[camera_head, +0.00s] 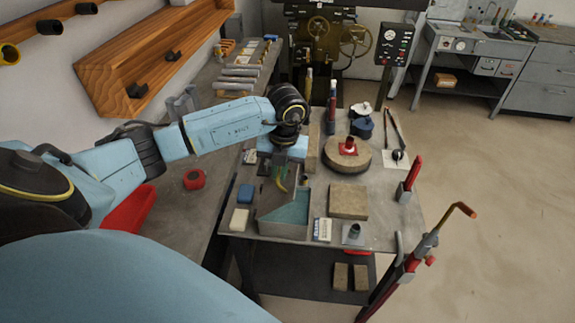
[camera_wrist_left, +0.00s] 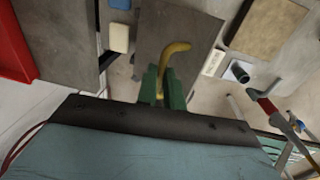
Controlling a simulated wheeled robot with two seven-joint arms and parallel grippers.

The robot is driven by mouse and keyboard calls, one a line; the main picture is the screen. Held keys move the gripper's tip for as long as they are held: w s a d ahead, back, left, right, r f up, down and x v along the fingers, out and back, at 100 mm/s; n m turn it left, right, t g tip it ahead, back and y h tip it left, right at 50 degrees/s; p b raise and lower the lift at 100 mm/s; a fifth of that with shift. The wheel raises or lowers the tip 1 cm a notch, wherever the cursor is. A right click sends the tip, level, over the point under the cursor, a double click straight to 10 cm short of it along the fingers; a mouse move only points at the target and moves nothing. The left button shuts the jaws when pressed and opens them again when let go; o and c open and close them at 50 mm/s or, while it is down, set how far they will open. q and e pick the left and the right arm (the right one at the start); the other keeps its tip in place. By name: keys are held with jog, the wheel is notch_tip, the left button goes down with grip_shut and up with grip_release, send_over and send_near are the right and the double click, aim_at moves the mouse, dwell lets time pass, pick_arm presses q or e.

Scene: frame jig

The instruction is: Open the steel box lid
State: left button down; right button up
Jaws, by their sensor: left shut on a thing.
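The steel box (camera_head: 283,229) stands at the front left of the grey workbench, with a teal area showing in its top. A dark panel, which looks like its lid (camera_head: 266,192), stands tilted up at the box's back left; its exact angle is hard to tell. In the left wrist view the grey lid (camera_wrist_left: 165,28) lies ahead of the fingers. My left gripper (camera_head: 281,182) is over the box. Its green fingers (camera_wrist_left: 163,88) are shut on the curved yellow handle (camera_wrist_left: 175,50). My right gripper is not in view.
A blue block (camera_head: 245,193) and a cream block (camera_head: 239,219) lie left of the box. A white card (camera_head: 322,229), a stone slab (camera_head: 348,201) and a round stone disc (camera_head: 345,158) lie to its right. Red clamps (camera_head: 411,176) stand along the bench's right edge.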

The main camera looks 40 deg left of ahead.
pick_arm(q)
jog(key=shift+s+a, duration=0.25)
jog(key=shift+s+a+r+p, duration=0.2)
jog(key=shift+s+a, duration=0.15)
jog(key=shift+a, duration=0.2)
jog(key=shift+s+a+r+p, duration=0.2)
jog(key=shift+s+a, duration=0.1)
jog(key=shift+a, duration=0.2)
jog(key=shift+s+a+r, duration=0.1)
jog(key=shift+s+a, duration=0.2)
jog(key=shift+a, duration=0.25)
jog(key=shift+s+a+r, duration=0.1)
jog(key=shift+s+a, duration=0.2)
jog(key=shift+a, duration=0.2)
